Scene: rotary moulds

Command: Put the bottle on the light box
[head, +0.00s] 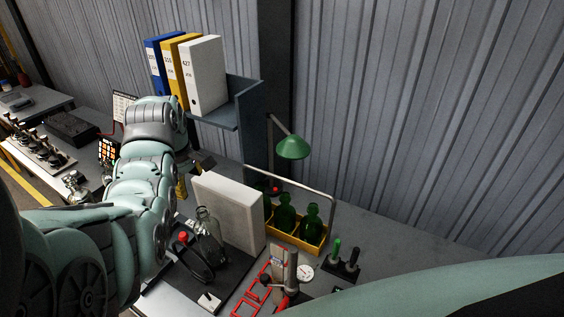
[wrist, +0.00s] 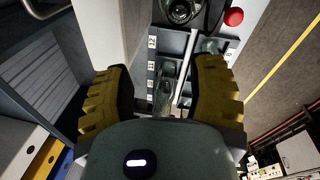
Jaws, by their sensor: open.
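The light box is a white upright panel (head: 229,212) on a dark base (head: 232,268) on the bench; its white side also shows at the upper left of the wrist view (wrist: 98,28). A clear glass bottle (head: 207,224) stands in front of the panel, by a black ring. In the wrist view, another clear bottle (wrist: 165,96) shows between and beyond my fingers, in a grey rack with labelled compartments (wrist: 152,66). My gripper (wrist: 163,92) is open, with yellow ribbed fingers apart and nothing visibly held. In the head view my arm mostly hides it.
A yellow crate (head: 290,236) with green bottles and a metal handle stands right of the panel. A green lamp (head: 292,148) and a shelf with binders (head: 205,75) rise behind. A red button (wrist: 233,17), red frame and gauge (head: 303,272) crowd the front.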

